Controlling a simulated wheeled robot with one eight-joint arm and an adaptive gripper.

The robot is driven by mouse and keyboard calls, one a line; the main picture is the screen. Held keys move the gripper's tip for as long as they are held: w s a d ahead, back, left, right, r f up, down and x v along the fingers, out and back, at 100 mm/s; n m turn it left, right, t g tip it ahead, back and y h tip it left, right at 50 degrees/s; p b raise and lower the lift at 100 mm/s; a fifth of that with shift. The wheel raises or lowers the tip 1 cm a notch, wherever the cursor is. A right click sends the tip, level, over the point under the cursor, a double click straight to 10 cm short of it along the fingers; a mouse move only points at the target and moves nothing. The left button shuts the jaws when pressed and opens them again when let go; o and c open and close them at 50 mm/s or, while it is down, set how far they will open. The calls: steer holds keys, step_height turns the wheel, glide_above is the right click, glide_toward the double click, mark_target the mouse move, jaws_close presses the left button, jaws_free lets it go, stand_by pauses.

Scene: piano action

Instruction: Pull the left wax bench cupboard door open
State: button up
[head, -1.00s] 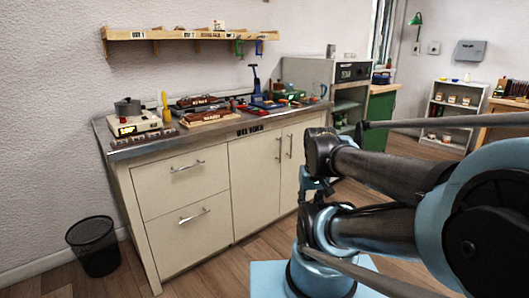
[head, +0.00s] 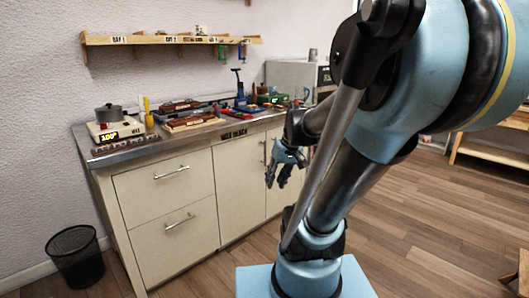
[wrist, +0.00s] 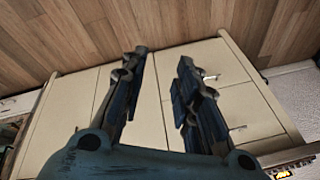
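The wax bench (head: 104,165) has a cream front with a labelled top edge. Its left cupboard door (head: 236,190) is shut, right of the drawers, with a vertical bar handle (head: 264,152) near its upper right edge. The right door (head: 276,203) is also shut and partly hidden by my arm. My gripper (head: 277,185) is open and empty, in front of the doors, below and right of that handle in the picture. In the wrist view, my gripper (wrist: 161,60) has its fingers apart across the left door (wrist: 150,95); I cannot make out the door handle there.
Two drawers with bar handles (head: 171,172) are left of the doors. A hot plate with a pot (head: 109,114) and tools stand on the bench. A black wire bin (head: 76,258) stands at the left. Open wooden floor (head: 420,215) lies to the right.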

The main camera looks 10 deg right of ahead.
steer(key=w+d+r+n+t+y, duration=0.1)
steer(key=w+n+t+y, duration=0.15)
steer(key=w, duration=1.45)
steer(key=w+d+r+n+t+y, duration=0.15)
steer(key=w+y, duration=0.25)
steer(key=w, duration=1.3)
steer(key=w+d+f+n+t+y, duration=0.35)
steer(key=w+d+f+t, duration=0.25)
steer(key=w+d+f, duration=0.9)
steer(key=x, duration=1.2)
steer(key=f+x, duration=0.1)
steer(key=x, duration=0.5)
steer(key=shift+w+a, duration=0.2)
steer(key=shift+a, duration=0.1)
jaws_close()
